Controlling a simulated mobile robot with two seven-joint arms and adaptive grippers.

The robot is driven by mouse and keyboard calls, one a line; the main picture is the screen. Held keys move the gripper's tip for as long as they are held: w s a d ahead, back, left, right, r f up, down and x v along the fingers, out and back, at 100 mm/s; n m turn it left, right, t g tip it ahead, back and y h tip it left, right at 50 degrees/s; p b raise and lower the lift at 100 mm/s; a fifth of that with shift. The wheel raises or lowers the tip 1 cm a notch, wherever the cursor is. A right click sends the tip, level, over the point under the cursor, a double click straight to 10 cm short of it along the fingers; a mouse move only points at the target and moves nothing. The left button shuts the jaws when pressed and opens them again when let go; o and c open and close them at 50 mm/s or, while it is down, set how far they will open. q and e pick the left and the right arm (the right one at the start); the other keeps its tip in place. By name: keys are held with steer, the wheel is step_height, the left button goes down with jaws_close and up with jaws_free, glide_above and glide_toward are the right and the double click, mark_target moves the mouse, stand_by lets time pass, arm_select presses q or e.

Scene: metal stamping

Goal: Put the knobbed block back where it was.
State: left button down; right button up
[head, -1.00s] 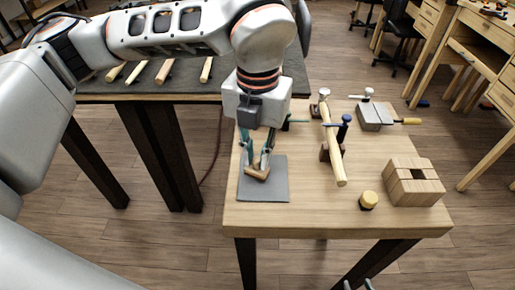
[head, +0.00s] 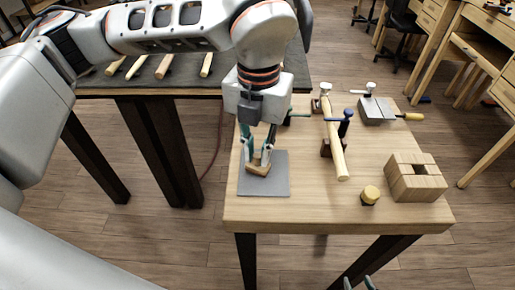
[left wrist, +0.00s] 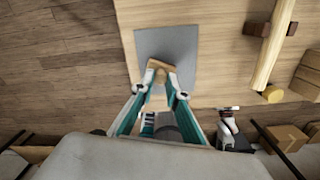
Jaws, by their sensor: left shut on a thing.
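The knobbed block (head: 259,169) is a small light-brown wooden piece. My left gripper (head: 258,158) points down and is shut on it, over the grey mat (head: 268,188) at the left of the wooden table. In the left wrist view, the block (left wrist: 160,66) sits between the teal fingertips (left wrist: 161,82), with the mat (left wrist: 180,42) behind it. The fingers hide part of the block and its knob. I cannot tell whether the block touches the mat. Only the tips of my right gripper (head: 358,284) show, apart and empty, at the bottom edge of the head view.
A hammer (head: 334,140) rests on a dark wooden support. Behind is a dark bench (head: 230,86) with several wooden handles.

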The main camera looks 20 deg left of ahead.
arm_select(q)
steer(key=shift+f, duration=0.4)
steer(key=c, duration=1.9)
jaws_free()
steer(key=shift+r, duration=0.1)
